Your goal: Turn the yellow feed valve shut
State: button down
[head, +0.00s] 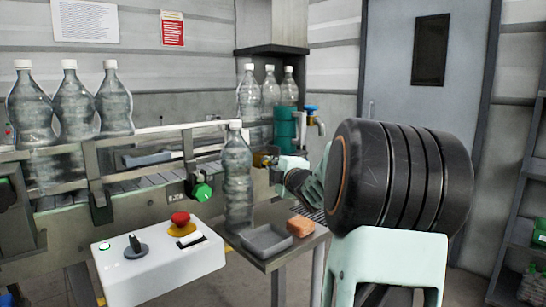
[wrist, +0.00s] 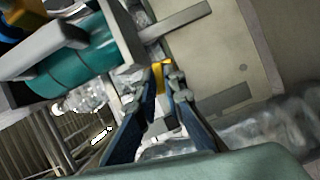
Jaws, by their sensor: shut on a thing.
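The yellow feed valve (wrist: 158,76) shows in the wrist view as a small upright yellow piece between my fingertips. In the head view only a small yellow part of the valve (head: 261,158) shows, just right of the nearest bottle. My gripper (wrist: 166,88) has its blue fingers closed on the yellow piece from both sides. In the head view my gripper (head: 274,164) reaches left to the valve, partly hidden by my own wrist. How far the valve is turned cannot be told.
A clear bottle (head: 237,180) stands close left of my gripper. A teal cylinder (head: 286,128) and a blue-handled tap (head: 312,108) are just behind. A grey tray (head: 266,240) and an orange block (head: 300,226) lie below. A control box (head: 160,260) with a red button stands in front.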

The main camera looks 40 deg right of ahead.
jog(key=m+y+p, duration=0.1)
jog(key=m+p, duration=0.1)
jog(key=p, duration=0.5)
jog(key=m+g+y+p, duration=0.1)
jog(key=m+p, duration=0.1)
jog(key=p, duration=0.6)
jog(key=r+m+g+y+p, duration=0.1)
jog(key=m+p, duration=0.2)
jog(key=p, duration=0.5)
jog(key=shift+d, duration=0.15)
jog(key=shift+f+m+y+p, duration=0.2)
jog(key=shift+m+y+p, duration=0.15)
jog(key=shift+p, duration=0.35)
jog(key=c, duration=2)
grip_release()
jog(key=shift+s, duration=0.1)
jog(key=v, duration=0.7)
jog(key=shift+s+r, duration=0.3)
jog(key=shift+s, duration=0.05)
